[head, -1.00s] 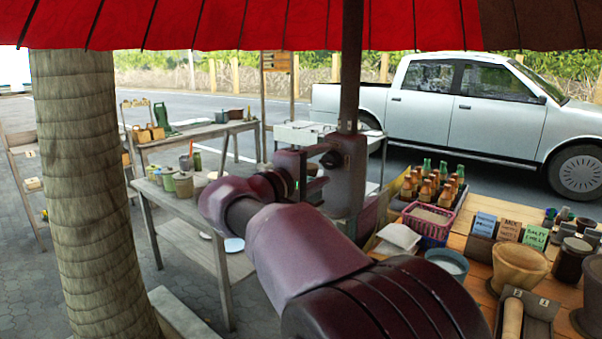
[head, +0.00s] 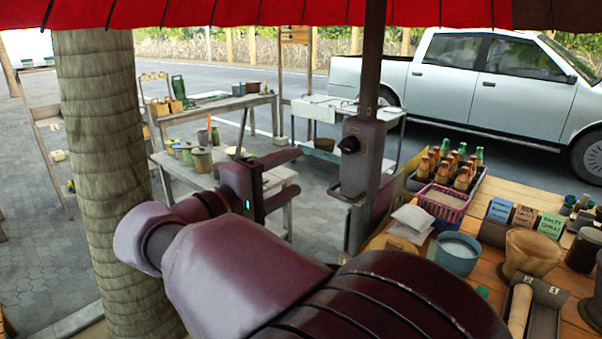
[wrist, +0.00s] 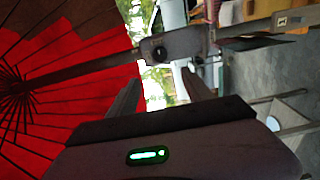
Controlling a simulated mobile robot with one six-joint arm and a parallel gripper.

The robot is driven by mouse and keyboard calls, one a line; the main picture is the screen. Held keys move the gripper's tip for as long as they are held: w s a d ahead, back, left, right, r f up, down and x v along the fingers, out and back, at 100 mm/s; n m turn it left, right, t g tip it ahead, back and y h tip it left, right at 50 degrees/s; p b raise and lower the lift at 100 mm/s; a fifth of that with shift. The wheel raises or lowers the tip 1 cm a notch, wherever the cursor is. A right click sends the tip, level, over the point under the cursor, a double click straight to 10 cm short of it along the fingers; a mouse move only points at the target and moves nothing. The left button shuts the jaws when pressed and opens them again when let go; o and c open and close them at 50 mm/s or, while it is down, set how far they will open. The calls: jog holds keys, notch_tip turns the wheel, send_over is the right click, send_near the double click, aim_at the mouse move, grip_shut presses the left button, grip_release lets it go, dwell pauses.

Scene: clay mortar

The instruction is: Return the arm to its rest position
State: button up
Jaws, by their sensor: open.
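My gripper (head: 282,179) is at the middle left of the head view, left of the umbrella pole. Its two fingers are spread apart and point to the right, with nothing between them. In the wrist view the open fingers (wrist: 160,95) point up toward the umbrella pole and the box on it, and the space between them is empty. My arm reaches across the lower middle of the head view, folded out to the left, and hides part of the pavement and the near table edge.
The umbrella pole with its box (head: 363,158) stands just right of my gripper. A palm trunk (head: 110,170) stands at the left. A table with pots (head: 200,160) is behind the gripper. The wooden counter (head: 492,265) at right holds a crate of bottles, bowls and a mortar (head: 528,252).

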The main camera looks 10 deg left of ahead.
jog(key=s+d+f+m+g+y, duration=0.1)
jog(key=s+d+f+m+g, duration=0.3)
jog(key=d, duration=0.7)
jog(key=s+d+f+m+g+y, duration=0.15)
jog(key=s+d+f+g, duration=0.4)
jog(key=d, duration=0.55)
jog(key=s+a+f+m+y, duration=0.1)
jog(key=s+f+m+y, duration=0.3)
jog(key=s, duration=0.4)
jog(key=s+a+f+m+y, duration=0.1)
jog(key=s+f+m+y, duration=0.3)
jog(key=s, duration=0.5)
jog(key=shift+m+y, duration=0.75)
jog(key=shift+m, duration=0.3)
